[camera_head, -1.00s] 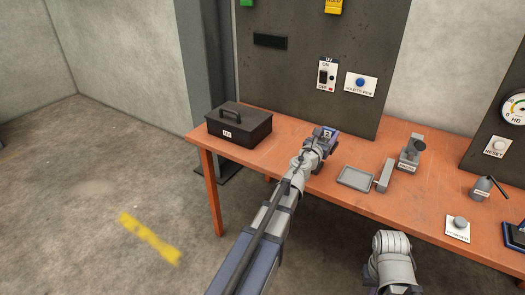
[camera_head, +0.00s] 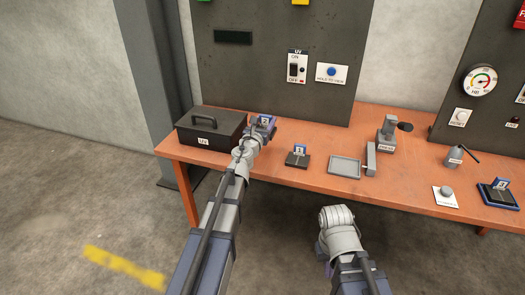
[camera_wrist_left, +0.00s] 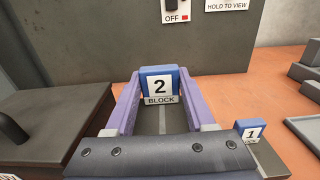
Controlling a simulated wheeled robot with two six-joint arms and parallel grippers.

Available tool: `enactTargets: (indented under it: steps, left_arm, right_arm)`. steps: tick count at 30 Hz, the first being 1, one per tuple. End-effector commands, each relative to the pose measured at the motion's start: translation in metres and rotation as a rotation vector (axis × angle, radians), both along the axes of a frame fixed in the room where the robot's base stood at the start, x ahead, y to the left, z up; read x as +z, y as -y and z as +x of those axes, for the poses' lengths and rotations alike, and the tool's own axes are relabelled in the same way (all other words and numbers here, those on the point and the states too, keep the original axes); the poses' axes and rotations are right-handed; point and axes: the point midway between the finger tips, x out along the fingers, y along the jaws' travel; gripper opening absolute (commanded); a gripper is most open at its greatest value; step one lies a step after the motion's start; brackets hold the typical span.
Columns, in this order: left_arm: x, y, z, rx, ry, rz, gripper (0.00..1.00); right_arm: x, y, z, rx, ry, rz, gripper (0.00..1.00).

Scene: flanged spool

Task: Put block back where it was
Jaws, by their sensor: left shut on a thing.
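A blue block with a white "2 BLOCK" label (camera_wrist_left: 159,86) is between the purple fingers of my left gripper (camera_head: 264,124), which is shut on it. In the head view the block (camera_head: 265,120) is just right of the black UV case (camera_head: 212,130), in front of the dark panel. I cannot tell whether it touches the table. A block labelled 1 (camera_head: 299,150) stands on a small black base to the right; it also shows in the left wrist view (camera_wrist_left: 251,132). My right arm shows at the bottom, but its jaws are not visible.
A grey tray (camera_head: 345,167) and a grey stand (camera_head: 388,133) are right of block 1. Another blue-edged block on a black base (camera_head: 498,192) is at the far right, near a push button (camera_head: 446,193). The orange table's front strip (camera_head: 270,173) is clear.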

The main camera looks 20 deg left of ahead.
Motion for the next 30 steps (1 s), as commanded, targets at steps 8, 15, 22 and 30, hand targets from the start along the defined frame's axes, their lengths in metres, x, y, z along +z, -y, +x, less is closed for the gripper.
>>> enactTargets:
  steps: [8, 15, 22, 30]
  left_arm:
    - [-0.043, 0.000, 0.000, 0.000, 0.000, 0.000, 0.00]
    - [-0.060, 0.000, 0.000, 0.001, 0.000, 0.000, 0.00]
    - [-0.065, 0.000, 0.000, 0.001, 0.000, 0.000, 0.00]
    - [-0.095, 0.000, 0.000, 0.000, 0.000, 0.000, 0.00]
  right_arm:
    - [-0.043, 0.000, 0.000, 0.000, 0.000, 0.000, 0.00]
    - [-0.060, 0.000, 0.000, 0.001, 0.001, -0.002, 0.00]
    - [-0.065, 0.000, 0.000, 0.001, 0.001, -0.002, 0.00]
    - [-0.095, 0.001, 0.001, 0.002, 0.002, -0.007, 0.00]
